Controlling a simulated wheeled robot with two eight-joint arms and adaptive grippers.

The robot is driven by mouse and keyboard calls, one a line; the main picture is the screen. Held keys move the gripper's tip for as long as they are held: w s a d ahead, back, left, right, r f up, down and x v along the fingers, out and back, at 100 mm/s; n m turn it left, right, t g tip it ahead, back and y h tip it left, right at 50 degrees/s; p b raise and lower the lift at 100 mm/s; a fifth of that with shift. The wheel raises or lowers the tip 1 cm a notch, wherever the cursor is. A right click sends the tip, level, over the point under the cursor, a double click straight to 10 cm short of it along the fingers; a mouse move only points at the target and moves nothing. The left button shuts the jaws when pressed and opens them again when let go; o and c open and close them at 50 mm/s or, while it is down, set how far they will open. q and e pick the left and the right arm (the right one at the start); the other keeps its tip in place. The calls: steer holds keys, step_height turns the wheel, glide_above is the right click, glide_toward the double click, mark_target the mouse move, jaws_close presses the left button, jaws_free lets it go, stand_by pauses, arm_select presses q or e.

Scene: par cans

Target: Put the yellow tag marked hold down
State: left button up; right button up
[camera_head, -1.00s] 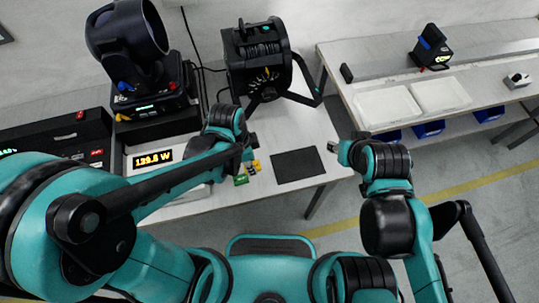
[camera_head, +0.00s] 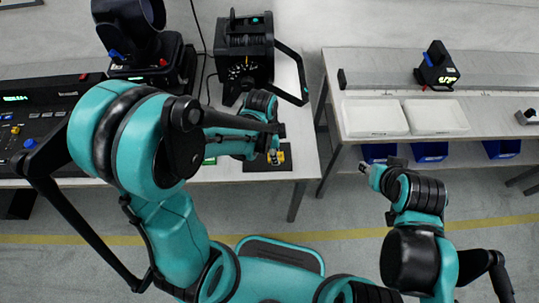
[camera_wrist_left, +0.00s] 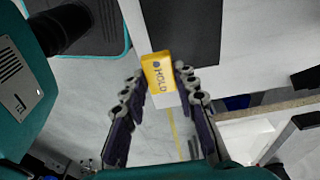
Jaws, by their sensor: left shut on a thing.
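The yellow tag (camera_wrist_left: 158,72) marked HOLD sits between the fingertips of my left gripper (camera_wrist_left: 159,78) in the left wrist view, its lettering facing the camera. The left gripper is shut on it. In the head view the tag (camera_head: 281,157) shows as a small yellow patch at my left gripper (camera_head: 274,156), over the dark mat (camera_head: 255,166). The mat (camera_wrist_left: 190,25) also shows beside the tag in the wrist view. I cannot tell whether the tag touches the mat. My right gripper (camera_head: 369,171) is off the bench to the right; its jaw opening is unclear.
A black cable-reel-like unit (camera_head: 245,60) stands behind the mat, with a moving-head light (camera_head: 140,45) to its left. A green tag (camera_head: 209,161) lies left of the mat, partly hidden by my arm. A second bench (camera_head: 350,125) with white trays (camera_head: 437,116) stands at right.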

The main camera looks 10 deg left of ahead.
mark_target(266, 157)
arm_select(q)
steer(key=w+a+f, duration=0.1)
steer(key=w+a+f+b, duration=0.1)
steer(key=w+a+f, duration=0.1)
steer(key=shift+w+a+f, duration=0.1)
steer(key=shift+w+a, duration=0.05)
steer(key=shift+w, duration=0.1)
steer(key=shift+w+a+f, duration=0.2)
steer(key=shift+a+f, duration=0.05)
steer(key=shift+a, duration=0.1)
step_height(266, 157, down, 4)
steer(key=shift+r+b, duration=0.1)
steer(key=shift+b, duration=1.05)
steer(key=o, duration=0.9)
steer(key=shift+o, duration=0.2)
